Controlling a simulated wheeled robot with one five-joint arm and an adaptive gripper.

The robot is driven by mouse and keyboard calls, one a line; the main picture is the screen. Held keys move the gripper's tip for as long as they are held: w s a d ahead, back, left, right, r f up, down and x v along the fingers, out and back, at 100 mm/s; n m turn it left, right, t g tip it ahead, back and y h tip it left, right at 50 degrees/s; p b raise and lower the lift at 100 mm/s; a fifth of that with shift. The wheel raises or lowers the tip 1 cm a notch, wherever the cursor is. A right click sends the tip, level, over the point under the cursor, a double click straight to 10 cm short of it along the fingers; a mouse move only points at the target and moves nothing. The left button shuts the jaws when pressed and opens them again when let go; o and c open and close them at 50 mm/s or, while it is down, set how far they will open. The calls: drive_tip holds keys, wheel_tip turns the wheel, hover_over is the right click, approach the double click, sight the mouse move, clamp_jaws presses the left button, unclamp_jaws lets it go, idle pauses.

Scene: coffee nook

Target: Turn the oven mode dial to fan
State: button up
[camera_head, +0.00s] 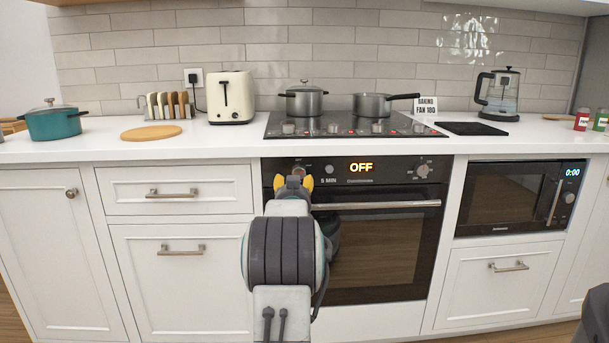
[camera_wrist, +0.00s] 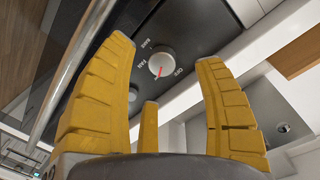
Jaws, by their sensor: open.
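The black oven (camera_head: 375,250) is set under the counter, with a panel along its top and a lit display (camera_head: 361,167) reading OFF. In the wrist view a round light-coloured dial (camera_wrist: 161,64) with a red mark shows on the panel, with small lettering around it. I cannot tell for sure which label the mark meets. My gripper (camera_head: 295,183) is in front of the panel's left end and partly hides the dial there. Its yellow fingers (camera_wrist: 168,85) are spread and empty, with the dial showing beyond them, apart from them. Another dial (camera_head: 422,171) is at the panel's right.
A small round button (camera_head: 329,172) labelled 5 MIN is right of my gripper. The oven handle bar (camera_head: 385,205) runs just below the panel. A sign (camera_head: 426,105) on the counter reads BAKING FAN 180. Pots (camera_head: 304,102) stand on the hob above. A microwave (camera_head: 515,198) is at right.

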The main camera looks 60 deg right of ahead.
sight(298, 172)
drive_tip(key=d+m+b, duration=0.1)
drive_tip(key=m, duration=0.8)
drive_tip(key=w+d+r+m+b, duration=0.1)
drive_tip(key=d+m+b, duration=0.1)
drive_tip(key=m, duration=0.7)
drive_tip(key=d+m+b, duration=0.1)
drive_tip(key=m, duration=0.7)
drive_tip(key=shift+w+d+r+m+h+b, duration=0.15)
drive_tip(key=shift+d+m+h+b, duration=0.15)
drive_tip(key=shift+d+m+b, duration=0.1)
drive_tip(key=shift+w+d+r, duration=0.1)
drive_tip(key=shift+w+d, duration=0.05)
drive_tip(key=shift+d, duration=0.05)
drive_tip(key=shift+x, duration=0.85)
